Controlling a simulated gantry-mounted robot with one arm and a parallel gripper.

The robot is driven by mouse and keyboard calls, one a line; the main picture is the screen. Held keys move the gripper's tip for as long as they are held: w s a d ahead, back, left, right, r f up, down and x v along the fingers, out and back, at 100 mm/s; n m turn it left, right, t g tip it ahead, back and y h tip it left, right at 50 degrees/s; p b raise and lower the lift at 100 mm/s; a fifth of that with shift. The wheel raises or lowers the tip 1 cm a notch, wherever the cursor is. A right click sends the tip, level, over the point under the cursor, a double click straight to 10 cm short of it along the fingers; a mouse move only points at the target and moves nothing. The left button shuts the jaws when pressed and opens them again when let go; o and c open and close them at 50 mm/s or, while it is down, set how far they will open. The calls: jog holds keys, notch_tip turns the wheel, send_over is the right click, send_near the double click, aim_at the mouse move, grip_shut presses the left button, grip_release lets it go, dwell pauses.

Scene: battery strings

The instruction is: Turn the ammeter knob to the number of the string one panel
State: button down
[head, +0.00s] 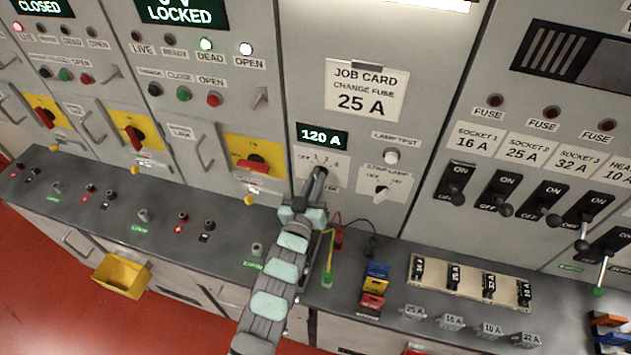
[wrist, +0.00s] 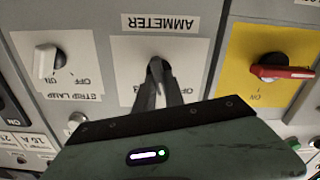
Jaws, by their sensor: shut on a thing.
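The ammeter knob (wrist: 155,66) is dark and sits on a white plate marked AMMETER (wrist: 160,23) in the wrist view, which shows the panel upside down. My gripper (wrist: 158,85) is shut on the knob, and its fingers hide much of it. In the head view my gripper (head: 318,176) reaches the ammeter plate (head: 335,160), where some position numbers show above the fingers. The display (head: 322,137) above the plate reads 120 A. The knob's exact pointing is hidden. I cannot tell which panel is string one's.
A strip lamp switch (head: 381,188) and a lamp test button (head: 391,156) are right of the ammeter. A red switch handle on a yellow plate (head: 268,147) is to the left. Test leads (head: 340,235), coloured blocks (head: 376,283) and a fuse tray (head: 425,262) occupy the bench below.

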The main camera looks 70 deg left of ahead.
jog(key=c, duration=1.4)
grip_release()
jog(key=shift+c, duration=0.2)
jog(key=shift+s, duration=0.1)
jog(key=b+v, duration=0.1)
jog(key=v, duration=0.9)
jog(key=shift+s+d, duration=0.15)
jog(key=shift+d, duration=0.1)
